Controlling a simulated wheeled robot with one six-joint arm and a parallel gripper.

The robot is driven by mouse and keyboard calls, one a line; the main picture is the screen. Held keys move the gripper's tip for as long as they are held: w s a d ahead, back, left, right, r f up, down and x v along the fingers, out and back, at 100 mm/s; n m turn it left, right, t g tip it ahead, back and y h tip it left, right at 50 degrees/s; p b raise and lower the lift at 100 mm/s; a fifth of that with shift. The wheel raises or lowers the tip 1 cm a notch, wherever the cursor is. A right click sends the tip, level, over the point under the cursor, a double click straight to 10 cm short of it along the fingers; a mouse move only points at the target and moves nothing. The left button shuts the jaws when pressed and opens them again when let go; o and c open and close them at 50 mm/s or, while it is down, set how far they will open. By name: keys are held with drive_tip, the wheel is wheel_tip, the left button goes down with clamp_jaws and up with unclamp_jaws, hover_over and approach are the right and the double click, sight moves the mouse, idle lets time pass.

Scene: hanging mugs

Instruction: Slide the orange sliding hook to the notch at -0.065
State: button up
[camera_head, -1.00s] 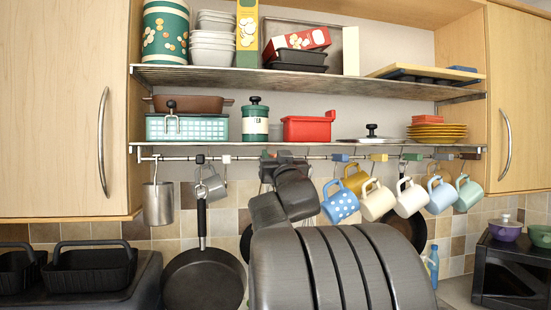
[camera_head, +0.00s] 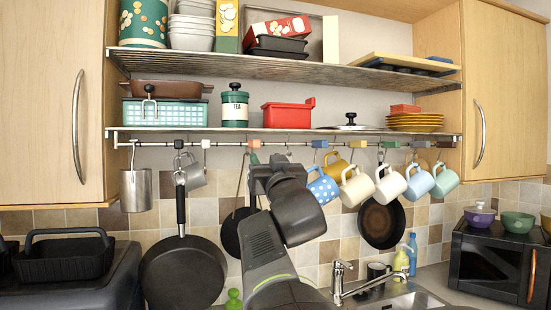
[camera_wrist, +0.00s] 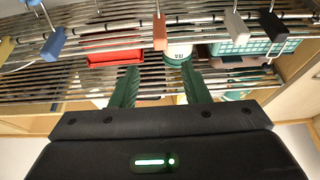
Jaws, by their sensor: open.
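The orange sliding hook (camera_head: 254,143) sits on the rail under the lower shelf, between a white hook (camera_head: 206,143) on its left and a blue hook (camera_head: 319,144) on its right. In the wrist view the orange hook (camera_wrist: 160,32) is just beyond the fingertips, lined up with the gap between them. My gripper (camera_wrist: 159,68) is open, its two green fingers apart, with nothing between them. In the head view my arm hides most of the gripper. The rail (camera_wrist: 105,43) shows dark marks along it. I cannot tell which notch is the one at -0.065.
A black hook (camera_head: 178,144) carries a black pan (camera_head: 182,272). A steel cup (camera_head: 136,190) hangs farther left. Right of the orange hook hang several mugs, the nearest a blue dotted one (camera_head: 322,189). The lower shelf (camera_head: 230,130) lies just above the rail.

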drive_tip(key=shift+v, duration=1.05)
